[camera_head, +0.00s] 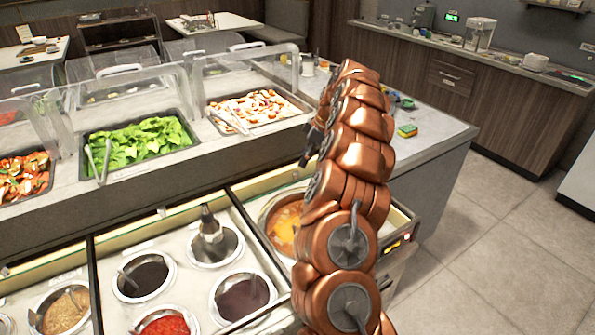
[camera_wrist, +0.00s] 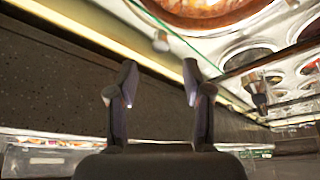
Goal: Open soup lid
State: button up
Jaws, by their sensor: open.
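The round soup well (camera_head: 265,208) with orange soup (camera_head: 284,228) sits in the front counter, partly hidden behind my arm. Its metal rim (camera_wrist: 190,27) and reddish soup also show at the top of the wrist view. I cannot tell whether a clear lid covers the soup; no lid handle is distinct. My gripper (camera_wrist: 160,82) is open, with nothing between its two dark fingers. In the wrist view the fingers are apart from the well, in front of a dark panel. In the head view the gripper is mostly hidden at the arm's left side.
Sauce wells (camera_head: 145,275) with ladles lie left of the soup. A dark-topped metal utensil (camera_head: 209,228) stands up in one. Behind are trays of greens (camera_head: 140,138) and other food under clear covers (camera_head: 120,88). A sponge (camera_head: 407,131) lies on the right counter. Open floor (camera_head: 500,250) is at right.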

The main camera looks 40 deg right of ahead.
aim_at(297, 172)
jog(key=shift+p+x, duration=1.2)
jog(key=shift+x, duration=2.4)
grip_shut()
